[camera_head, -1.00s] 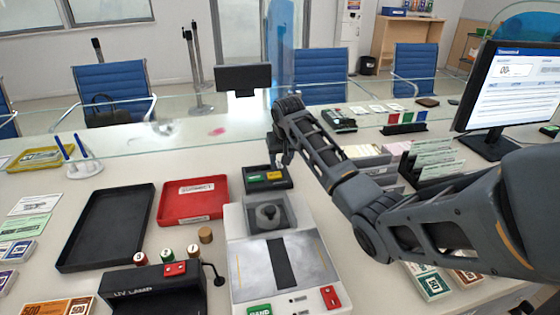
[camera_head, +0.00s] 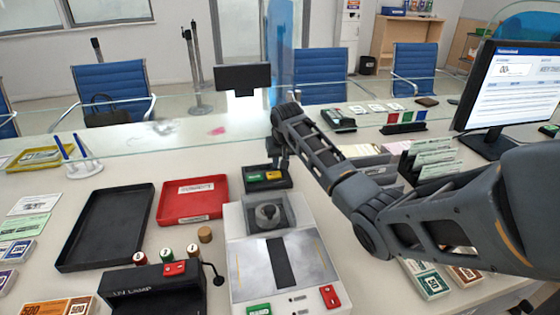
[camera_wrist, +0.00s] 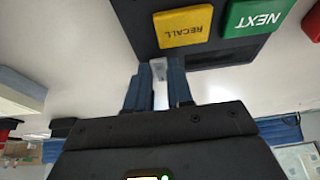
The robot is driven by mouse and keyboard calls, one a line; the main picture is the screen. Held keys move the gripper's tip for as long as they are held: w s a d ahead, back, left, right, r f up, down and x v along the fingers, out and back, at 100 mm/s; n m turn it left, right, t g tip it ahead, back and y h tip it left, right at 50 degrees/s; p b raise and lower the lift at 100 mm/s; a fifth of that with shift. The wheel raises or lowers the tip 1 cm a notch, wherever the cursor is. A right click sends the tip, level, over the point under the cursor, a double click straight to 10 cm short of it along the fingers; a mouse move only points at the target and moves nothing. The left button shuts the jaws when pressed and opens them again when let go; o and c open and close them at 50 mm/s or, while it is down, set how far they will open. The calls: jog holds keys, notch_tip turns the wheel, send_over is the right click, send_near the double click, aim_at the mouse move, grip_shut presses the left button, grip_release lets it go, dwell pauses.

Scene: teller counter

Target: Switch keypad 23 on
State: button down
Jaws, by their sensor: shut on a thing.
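A black keypad (camera_head: 268,187) sits on the counter behind the grey-white machine. It has a green button (camera_head: 256,178) and a yellow button (camera_head: 274,176). In the wrist view its black body (camera_wrist: 148,22) is close, with the yellow RECALL button (camera_wrist: 184,27) and green NEXT button (camera_wrist: 256,14) readable upside down. No number shows on it. My gripper (camera_wrist: 157,78) is at the keypad's edge, its fingers shut on a small pale switch lever (camera_wrist: 158,68). In the head view the gripper (camera_head: 279,163) is small and partly hidden by my arm.
A grey-white machine (camera_head: 236,290) stands in front of the keypad, with a red tray (camera_head: 193,207) and black tray (camera_head: 104,230) left. Document racks (camera_head: 432,170) and a monitor (camera_head: 510,90) are right. A clear glass screen (camera_head: 160,145) runs behind.

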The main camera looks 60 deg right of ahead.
jog(key=shift+w+d+r+g+y+p, duration=0.25)
jog(key=shift+g+y+p, duration=0.2)
jog(key=shift+p, duration=0.35)
jog(key=shift+w+d+g+y, duration=0.2)
jog(key=shift+g+y, duration=0.45)
jog(key=shift+y, duration=0.3)
jog(key=c, duration=1)
grip_release()
notch_tip(320, 180, up, 8)
jog(key=shift+s+a+f, duration=0.15)
jog(key=shift+s+a, duration=0.05)
